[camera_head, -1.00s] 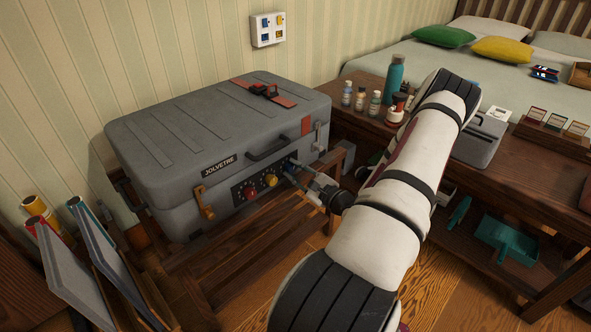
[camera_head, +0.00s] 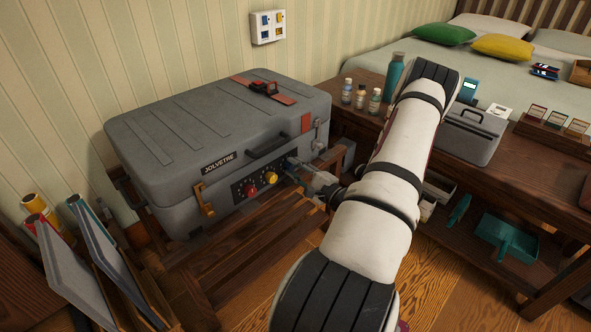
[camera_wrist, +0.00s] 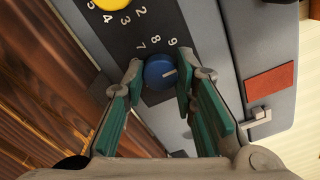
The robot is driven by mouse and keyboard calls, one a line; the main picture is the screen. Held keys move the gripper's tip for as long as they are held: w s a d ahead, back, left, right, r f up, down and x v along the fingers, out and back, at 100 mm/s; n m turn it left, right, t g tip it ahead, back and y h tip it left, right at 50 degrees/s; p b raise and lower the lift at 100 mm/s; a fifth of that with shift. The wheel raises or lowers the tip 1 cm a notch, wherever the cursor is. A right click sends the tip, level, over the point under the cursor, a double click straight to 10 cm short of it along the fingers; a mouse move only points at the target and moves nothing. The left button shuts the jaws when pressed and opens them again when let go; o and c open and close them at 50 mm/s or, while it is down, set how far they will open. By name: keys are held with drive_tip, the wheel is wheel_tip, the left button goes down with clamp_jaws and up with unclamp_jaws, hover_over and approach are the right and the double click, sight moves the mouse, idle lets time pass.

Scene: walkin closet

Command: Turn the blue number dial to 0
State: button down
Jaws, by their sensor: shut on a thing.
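The blue dial (camera_wrist: 160,72) sits on the dark number panel of the grey suitcase (camera_head: 190,130). In the wrist view it lies between the two fingertips of my gripper (camera_wrist: 160,76), which is shut on it with one finger on each side. A pale pointer line on the dial faces right in that view. The digits 7, 8 and 9 show above it; its other digits, including 0, are hidden or out of view. In the head view my gripper (camera_head: 304,174) reaches the panel's right end and mostly covers the blue dial.
A yellow dial (camera_head: 271,178) and a red dial (camera_head: 250,189) sit left of the blue one. A black handle (camera_head: 267,146) juts out above the panel. The suitcase rests on a slatted wooden bench (camera_head: 260,232). Bottles (camera_head: 361,96) stand on the table at right.

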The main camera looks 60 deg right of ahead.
drive_tip(key=c, duration=1.3)
unclamp_jaws()
drive_tip(key=v, duration=1.2)
